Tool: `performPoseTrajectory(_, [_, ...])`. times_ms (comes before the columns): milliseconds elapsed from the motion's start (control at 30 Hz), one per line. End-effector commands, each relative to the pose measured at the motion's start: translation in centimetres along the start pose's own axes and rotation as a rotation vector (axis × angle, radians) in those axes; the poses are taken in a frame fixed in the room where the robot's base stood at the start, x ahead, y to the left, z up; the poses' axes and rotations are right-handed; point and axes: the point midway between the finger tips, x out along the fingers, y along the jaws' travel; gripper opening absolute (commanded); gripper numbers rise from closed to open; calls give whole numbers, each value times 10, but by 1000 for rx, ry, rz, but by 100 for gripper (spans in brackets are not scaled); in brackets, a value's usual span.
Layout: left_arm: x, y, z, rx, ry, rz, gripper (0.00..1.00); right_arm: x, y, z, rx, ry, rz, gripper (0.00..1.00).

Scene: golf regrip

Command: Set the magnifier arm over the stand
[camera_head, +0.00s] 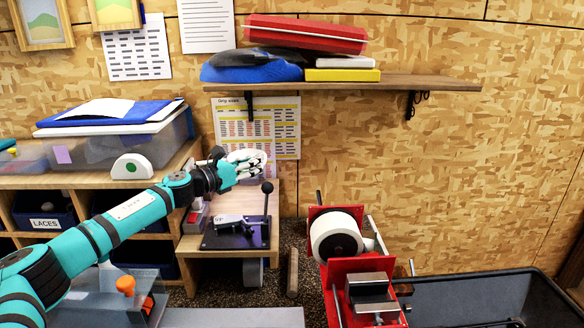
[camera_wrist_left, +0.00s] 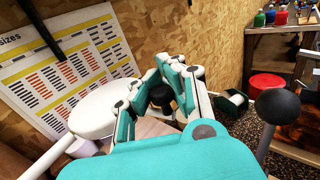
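My left gripper (camera_head: 258,164) hangs over the bench, above and behind the stand. The stand is a dark base plate with a metal clamp (camera_head: 232,225) and a black ball-topped lever (camera_head: 267,188), whose ball shows in the left wrist view (camera_wrist_left: 278,106). A white round head, apparently the magnifier (camera_wrist_left: 98,112), is right beside the left fingers (camera_wrist_left: 166,74). A white bar runs from it to the lower left. A dark knob (camera_wrist_left: 160,97) sits between the fingers; whether they press on it is unclear. In the head view the magnifier is hard to separate from the gripper.
A wall shelf (camera_head: 420,84) with cases and boxes runs above. A red machine with a white roll (camera_head: 330,225) stands to the right, beside a black bin (camera_head: 480,290). A clear storage box (camera_head: 95,150) is at the left. The wall is close behind the gripper.

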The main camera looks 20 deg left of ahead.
Motion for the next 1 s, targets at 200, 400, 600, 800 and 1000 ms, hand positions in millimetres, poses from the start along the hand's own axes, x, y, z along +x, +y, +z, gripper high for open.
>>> performPoseTrajectory(200, [-11, -10, 5, 3, -8, -82, 0, 11, -2, 7, 3, -11, -2, 40])
performPoseTrajectory(400, [-12, -8, 6, 3, -6, -82, 0, 10, -24, -22, 7, 34, -28, 40])
performPoseTrajectory(600, [-12, -8, 6, 3, -7, -81, 14, 10, -16, -23, 3, 37, -19, 40])
performPoseTrajectory(800, [-12, -9, 5, 2, -6, -84, 41, 10, -8, -12, 4, 18, -10, 40])
performPoseTrajectory(1000, [-11, -11, 5, 1, -6, -88, 41, 10, -9, -5, 5, 8, -10, 40])
